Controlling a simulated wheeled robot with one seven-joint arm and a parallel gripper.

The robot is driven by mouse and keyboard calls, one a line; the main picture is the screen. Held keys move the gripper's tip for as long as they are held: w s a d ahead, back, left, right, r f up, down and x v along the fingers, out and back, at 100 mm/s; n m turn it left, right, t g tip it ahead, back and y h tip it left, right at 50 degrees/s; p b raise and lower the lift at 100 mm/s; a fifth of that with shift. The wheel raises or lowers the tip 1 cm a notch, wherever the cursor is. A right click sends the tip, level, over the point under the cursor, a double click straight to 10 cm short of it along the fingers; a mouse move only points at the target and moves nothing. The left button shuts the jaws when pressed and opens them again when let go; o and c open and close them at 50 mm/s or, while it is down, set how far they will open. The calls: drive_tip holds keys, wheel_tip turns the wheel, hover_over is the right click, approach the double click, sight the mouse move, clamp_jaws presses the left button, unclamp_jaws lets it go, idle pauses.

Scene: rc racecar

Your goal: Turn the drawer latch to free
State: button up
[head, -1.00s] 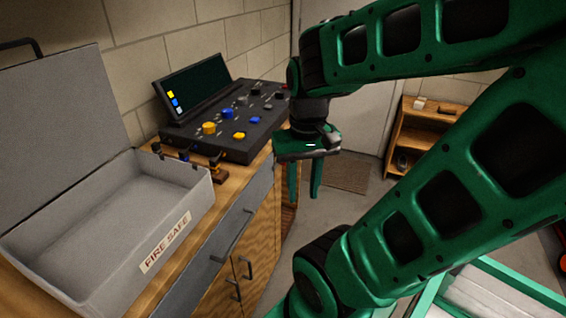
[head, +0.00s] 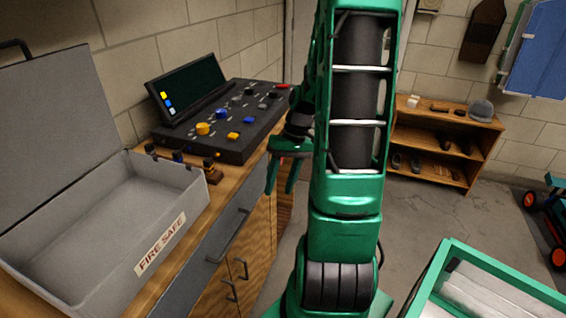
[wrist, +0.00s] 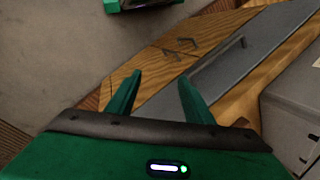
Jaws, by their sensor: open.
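The grey drawer front (head: 192,272) is in the side of the wooden bench below the counter and has a dark bar handle (head: 228,236). It also shows in the wrist view as a grey panel (wrist: 215,75) with its handle (wrist: 232,47). I cannot make out a latch for certain. My gripper (head: 281,184) hangs fingers down beside the bench's far end, beyond the drawer handle in the head view. In the wrist view my gripper (wrist: 159,80) is open and empty, its fingers pointing toward the bench front. My arm hides part of the bench's far end.
An open grey fire safe box (head: 160,245) stands on the counter. Behind it is a black control panel (head: 215,130) with coloured knobs. Small brown pieces (head: 211,168) stand at the counter edge. A wooden shelf (head: 440,130) is at the back. Floor (head: 420,215) between is clear.

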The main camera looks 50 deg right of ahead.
drive_tip(key=w+d+f+t+y, duration=0.3)
drive_tip(key=w+d+f, duration=0.1)
drive_tip(key=f, duration=0.3)
drive_tip(key=m+t, duration=0.3)
drive_tip(key=t, duration=1.1)
approach(282, 161)
drive_tip(key=x, duration=0.9)
drive_tip(key=shift+w, duration=0.2)
drive_tip(key=shift+c, duration=0.2)
